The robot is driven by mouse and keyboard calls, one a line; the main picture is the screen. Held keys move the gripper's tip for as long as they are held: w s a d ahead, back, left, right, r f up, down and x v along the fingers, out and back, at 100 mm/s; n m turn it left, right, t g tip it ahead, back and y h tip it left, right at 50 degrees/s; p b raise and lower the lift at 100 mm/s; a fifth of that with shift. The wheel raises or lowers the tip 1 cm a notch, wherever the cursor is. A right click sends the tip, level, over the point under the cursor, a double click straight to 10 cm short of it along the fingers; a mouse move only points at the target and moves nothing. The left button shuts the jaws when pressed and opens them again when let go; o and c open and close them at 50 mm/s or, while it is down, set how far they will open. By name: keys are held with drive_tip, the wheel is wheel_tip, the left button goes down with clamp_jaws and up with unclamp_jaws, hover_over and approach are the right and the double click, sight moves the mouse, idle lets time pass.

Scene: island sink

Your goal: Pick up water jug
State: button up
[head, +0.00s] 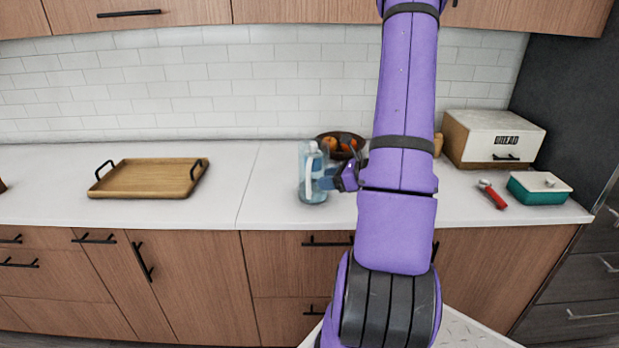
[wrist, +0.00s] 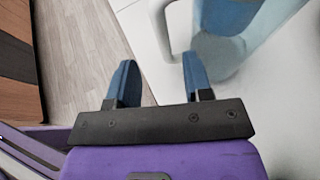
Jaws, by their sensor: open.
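The water jug (head: 313,172) is a clear, bluish pitcher with a white handle, standing upright on the white counter near its front edge. In the wrist view the jug (wrist: 222,50) shows at the upper right, with its pale handle (wrist: 160,28) pointing toward my fingers. My gripper (head: 330,178) is at the jug's right side in the head view. In the wrist view my gripper (wrist: 160,82) has its two blue fingers apart with nothing between them. The handle is just beyond the fingertips. Whether a finger touches the jug cannot be told.
A fruit bowl (head: 343,143) stands behind the jug, partly hidden by my arm. A wooden tray (head: 148,179) lies to the left. A bread box (head: 490,138), a red-handled tool (head: 493,194) and a green container (head: 540,190) are to the right.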

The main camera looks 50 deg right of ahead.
sight(308, 197)
drive_tip(key=shift+d+f+x, duration=0.1)
drive_tip(key=shift+f+x, duration=0.05)
drive_tip(key=shift+x, duration=1.65)
drive_tip(key=shift+d+f+x, duration=0.1)
drive_tip(key=shift+f+x, duration=0.05)
drive_tip(key=shift+x, duration=1.6)
clamp_jaws()
